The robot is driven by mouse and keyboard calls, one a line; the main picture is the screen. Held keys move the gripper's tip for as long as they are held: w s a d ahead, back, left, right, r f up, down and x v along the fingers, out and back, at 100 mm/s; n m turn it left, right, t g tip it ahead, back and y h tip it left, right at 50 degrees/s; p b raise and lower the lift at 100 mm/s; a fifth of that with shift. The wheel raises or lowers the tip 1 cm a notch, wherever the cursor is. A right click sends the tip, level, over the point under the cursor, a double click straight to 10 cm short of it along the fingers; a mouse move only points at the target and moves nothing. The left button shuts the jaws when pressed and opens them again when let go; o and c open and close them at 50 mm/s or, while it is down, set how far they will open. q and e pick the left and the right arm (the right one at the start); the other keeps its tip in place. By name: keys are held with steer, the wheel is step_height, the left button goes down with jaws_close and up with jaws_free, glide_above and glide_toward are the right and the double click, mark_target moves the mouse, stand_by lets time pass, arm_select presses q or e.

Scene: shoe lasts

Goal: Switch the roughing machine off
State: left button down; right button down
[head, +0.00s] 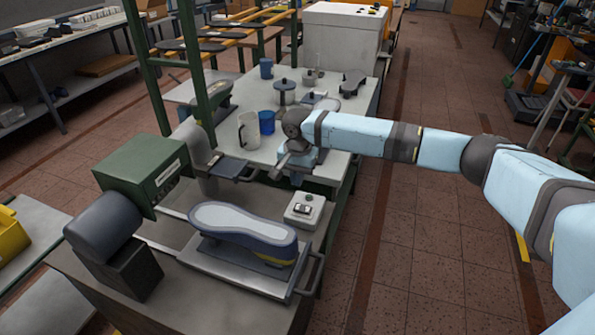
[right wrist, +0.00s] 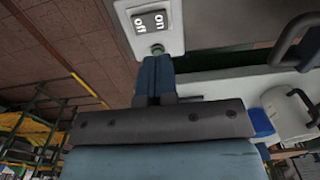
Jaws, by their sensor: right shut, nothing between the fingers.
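The roughing machine (head: 145,172) has a green housing and stands at the left of the near bench. A light switch box (head: 303,215) with a dark rocker sits at the bench's right side. In the right wrist view the switch box (right wrist: 175,42) is at the top, and its rocker (right wrist: 150,21), marked ON and OFF, appears upside down. I cannot tell which side is pressed. My right gripper (head: 297,181) is shut and empty, just behind the switch box. Its closed fingertips (right wrist: 156,60) point at the box edge by a small green part; contact is unclear. My left gripper is out of view.
A shoe last (head: 243,225) with a pale sole lies on the machine's carriage, with a handle (head: 312,275) at its right. Behind stand a white jug (head: 248,131), a blue cup (head: 267,122) and more lasts on a bench.

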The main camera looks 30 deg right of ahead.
mark_target(297, 206)
step_height(297, 206, down, 9)
stand_by(0.3)
